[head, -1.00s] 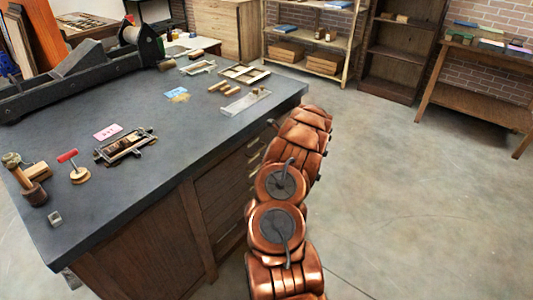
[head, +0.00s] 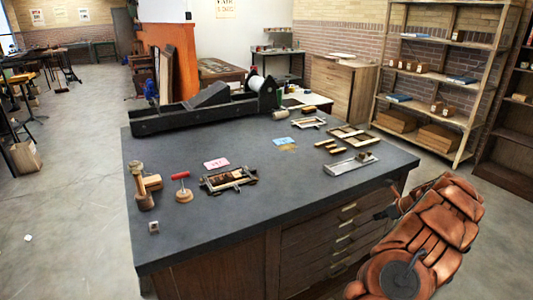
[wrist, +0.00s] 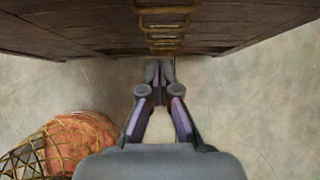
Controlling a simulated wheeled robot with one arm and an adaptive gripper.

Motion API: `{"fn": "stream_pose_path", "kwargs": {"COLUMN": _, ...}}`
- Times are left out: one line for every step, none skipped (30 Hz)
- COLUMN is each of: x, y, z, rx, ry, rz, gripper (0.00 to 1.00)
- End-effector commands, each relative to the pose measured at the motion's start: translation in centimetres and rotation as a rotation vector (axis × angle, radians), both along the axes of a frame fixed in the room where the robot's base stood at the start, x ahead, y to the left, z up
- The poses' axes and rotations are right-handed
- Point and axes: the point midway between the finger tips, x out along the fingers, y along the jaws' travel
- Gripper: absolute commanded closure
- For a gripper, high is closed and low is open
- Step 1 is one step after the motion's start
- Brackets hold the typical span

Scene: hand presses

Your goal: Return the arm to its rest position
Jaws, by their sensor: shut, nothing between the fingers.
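My copper-coloured arm is folded low at the lower right of the head view, beside the right front of the workbench (head: 220,238). My gripper (wrist: 160,72) shows in the wrist view with its two dark fingers together at the tips and nothing between them. It is off the bench, below the top, close to the brown wooden drawer front (wrist: 80,30) and its brass handles (wrist: 165,28), with bare floor behind the fingers.
On the bench stand a black press (head: 200,108), a metal frame (head: 228,180), a red-handled stamp (head: 182,188), a mallet (head: 142,188) and a metal tray (head: 351,164). Shelves (head: 440,80) stand at the back right. Open concrete floor (head: 70,220) lies at the left.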

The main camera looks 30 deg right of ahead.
Motion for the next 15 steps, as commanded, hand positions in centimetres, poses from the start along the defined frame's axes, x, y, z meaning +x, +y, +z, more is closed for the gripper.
{"fn": "stream_pose_path", "kwargs": {"x": 0.0, "y": 0.0, "z": 0.0, "rx": 0.000, "ry": 0.000, "rz": 0.000, "gripper": 1.00}}
{"fn": "stream_pose_path", "kwargs": {"x": 0.0, "y": 0.0, "z": 0.0, "rx": -0.001, "ry": 0.000, "rz": 0.001, "gripper": 1.00}}
{"fn": "stream_pose_path", "kwargs": {"x": 0.1, "y": 0.2, "z": 0.1, "rx": -0.002, "ry": 0.000, "rz": 0.005, "gripper": 1.00}}
{"fn": "stream_pose_path", "kwargs": {"x": 0.3, "y": 0.4, "z": 0.2, "rx": -0.003, "ry": -0.001, "rz": 0.013, "gripper": 1.00}}
{"fn": "stream_pose_path", "kwargs": {"x": 0.6, "y": 0.8, "z": 0.4, "rx": -0.006, "ry": -0.002, "rz": 0.025, "gripper": 1.00}}
{"fn": "stream_pose_path", "kwargs": {"x": 1.1, "y": 1.5, "z": 0.8, "rx": -0.012, "ry": -0.005, "rz": 0.050, "gripper": 1.00}}
{"fn": "stream_pose_path", "kwargs": {"x": 1.6, "y": 2.3, "z": 1.2, "rx": -0.017, "ry": -0.006, "rz": 0.075, "gripper": 1.00}}
{"fn": "stream_pose_path", "kwargs": {"x": 2.1, "y": 3.2, "z": 1.7, "rx": -0.023, "ry": -0.008, "rz": 0.105, "gripper": 1.00}}
{"fn": "stream_pose_path", "kwargs": {"x": 2.9, "y": 4.7, "z": 2.4, "rx": -0.034, "ry": -0.012, "rz": 0.154, "gripper": 1.00}}
{"fn": "stream_pose_path", "kwargs": {"x": 3.6, "y": 6.1, "z": 3.1, "rx": -0.044, "ry": -0.016, "rz": 0.199, "gripper": 1.00}}
{"fn": "stream_pose_path", "kwargs": {"x": 4.3, "y": 7.5, "z": 3.8, "rx": -0.056, "ry": -0.018, "rz": 0.246, "gripper": 1.00}}
{"fn": "stream_pose_path", "kwargs": {"x": 5.1, "y": 9.5, "z": 4.8, "rx": -0.074, "ry": -0.023, "rz": 0.311, "gripper": 1.00}}
{"fn": "stream_pose_path", "kwargs": {"x": 5.7, "y": 11.1, "z": 5.5, "rx": -0.089, "ry": -0.026, "rz": 0.361, "gripper": 1.00}}
{"fn": "stream_pose_path", "kwargs": {"x": 6.2, "y": 12.6, "z": 6.2, "rx": -0.104, "ry": -0.030, "rz": 0.410, "gripper": 1.00}}
{"fn": "stream_pose_path", "kwargs": {"x": 6.7, "y": 14.7, "z": 7.1, "rx": -0.122, "ry": -0.035, "rz": 0.476, "gripper": 1.00}}
